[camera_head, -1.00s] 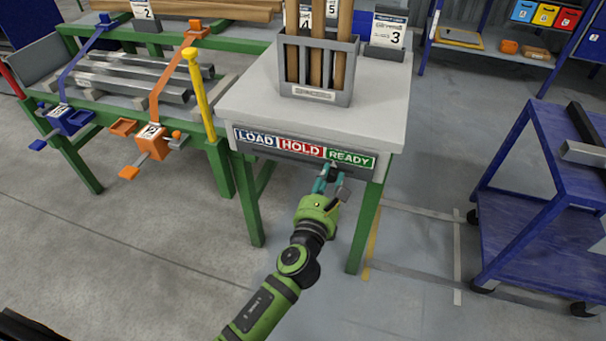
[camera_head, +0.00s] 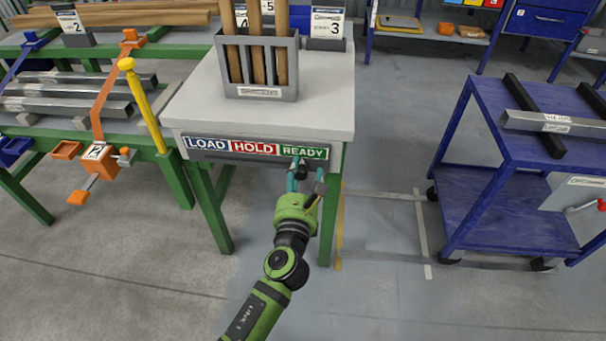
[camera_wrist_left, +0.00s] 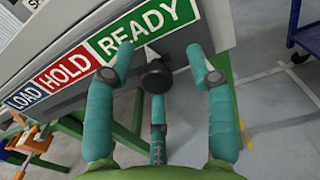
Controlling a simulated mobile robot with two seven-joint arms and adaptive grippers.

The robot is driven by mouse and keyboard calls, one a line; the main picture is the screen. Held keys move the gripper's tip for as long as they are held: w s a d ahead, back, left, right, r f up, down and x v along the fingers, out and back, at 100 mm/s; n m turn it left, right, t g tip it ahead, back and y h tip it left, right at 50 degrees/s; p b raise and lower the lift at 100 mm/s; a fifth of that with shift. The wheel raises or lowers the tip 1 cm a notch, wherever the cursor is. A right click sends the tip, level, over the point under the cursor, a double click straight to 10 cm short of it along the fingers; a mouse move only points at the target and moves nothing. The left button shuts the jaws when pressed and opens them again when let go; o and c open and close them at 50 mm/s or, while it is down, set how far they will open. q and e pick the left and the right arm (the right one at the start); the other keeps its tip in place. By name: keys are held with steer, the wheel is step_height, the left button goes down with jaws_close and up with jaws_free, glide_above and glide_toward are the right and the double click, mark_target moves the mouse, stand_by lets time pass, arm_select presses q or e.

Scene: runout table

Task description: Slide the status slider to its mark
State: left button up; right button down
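The status slider shows in the left wrist view as a dark round knob (camera_wrist_left: 156,76) with a small pale pointer above it. It stands under the green READY label (camera_wrist_left: 150,32), which is beside the red HOLD label (camera_wrist_left: 66,70) and the blue LOAD label (camera_wrist_left: 27,95). The same green READY label (camera_head: 304,152) is on the front edge of the table in the head view. My left gripper (camera_head: 305,172) is at the front edge below READY. In the left wrist view its teal fingers (camera_wrist_left: 157,75) are spread around the knob, with gaps on both sides. My right gripper is not in view.
A grey rack (camera_head: 259,68) with wooden pieces stands on the white tabletop (camera_head: 195,103). An orange clamp (camera_head: 97,160) and a yellow post (camera_head: 143,105) are to the left. A blue cart (camera_head: 500,120) stands to the right, with free floor between it and the table.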

arm_select(q)
steer(key=s, duration=1.2)
steer(key=shift+a, duration=0.15)
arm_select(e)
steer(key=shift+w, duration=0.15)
